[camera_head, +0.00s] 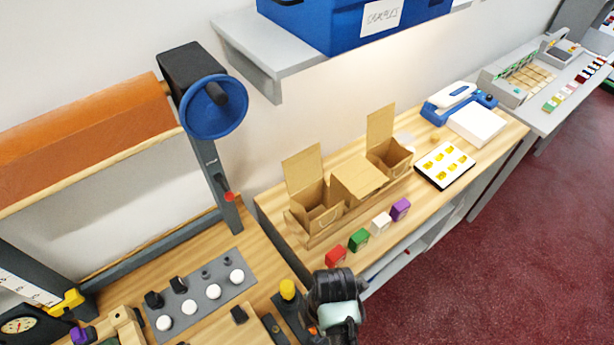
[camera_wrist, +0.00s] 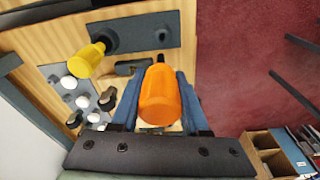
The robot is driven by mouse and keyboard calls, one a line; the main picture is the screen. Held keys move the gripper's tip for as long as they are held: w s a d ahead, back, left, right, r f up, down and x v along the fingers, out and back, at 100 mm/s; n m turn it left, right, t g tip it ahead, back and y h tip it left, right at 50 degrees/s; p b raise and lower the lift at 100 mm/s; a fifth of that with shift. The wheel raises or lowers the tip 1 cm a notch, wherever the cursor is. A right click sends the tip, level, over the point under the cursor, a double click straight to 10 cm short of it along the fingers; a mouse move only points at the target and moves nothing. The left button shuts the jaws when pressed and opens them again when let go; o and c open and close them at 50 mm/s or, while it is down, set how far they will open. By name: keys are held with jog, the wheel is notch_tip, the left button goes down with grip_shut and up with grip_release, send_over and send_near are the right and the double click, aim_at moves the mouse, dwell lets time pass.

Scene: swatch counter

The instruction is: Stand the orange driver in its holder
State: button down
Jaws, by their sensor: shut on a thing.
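My gripper (camera_wrist: 159,112) is shut on the orange driver (camera_wrist: 160,92), its blue-grey fingers on either side of the handle. The driver's short dark tip points toward the dark grey holder (camera_wrist: 135,24), near its round socket, and looks apart from it. A yellow driver (camera_wrist: 88,58) stands at the holder's other socket. In the head view, the yellow driver (camera_head: 288,289) shows just left of my gripper (camera_head: 322,322). There my wrist hides most of the orange driver and much of the holder.
A grey plate with white and black knobs (camera_head: 208,296) lies left of the holder on the wooden bench. Open cardboard boxes (camera_head: 318,204) and small coloured blocks (camera_head: 358,240) stand on the further counter. Red floor lies to the right.

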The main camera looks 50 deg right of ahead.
jog(key=shift+s+d+f, duration=0.1)
jog(key=shift+s+d, duration=0.15)
jog(key=shift+f, duration=0.15)
jog(key=shift+w+a+f+b, duration=0.1)
jog(key=shift+f+b, duration=0.4)
jog(key=shift+b, duration=0.15)
notch_tip(320, 180, down, 3)
jog(key=b, duration=0.3)
jog(key=shift+f+b, duration=0.2)
jog(key=shift+b, duration=0.1)
jog(key=shift+f+b, duration=0.45)
jog(key=shift+f, duration=0.3)
jog(key=shift+f, duration=0.75)
jog(key=shift+f+b, duration=0.35)
jog(key=shift+f, duration=0.2)
jog(key=shift+f, duration=0.15)
jog(key=shift+f+b, duration=0.45)
jog(key=shift+f, duration=0.15)
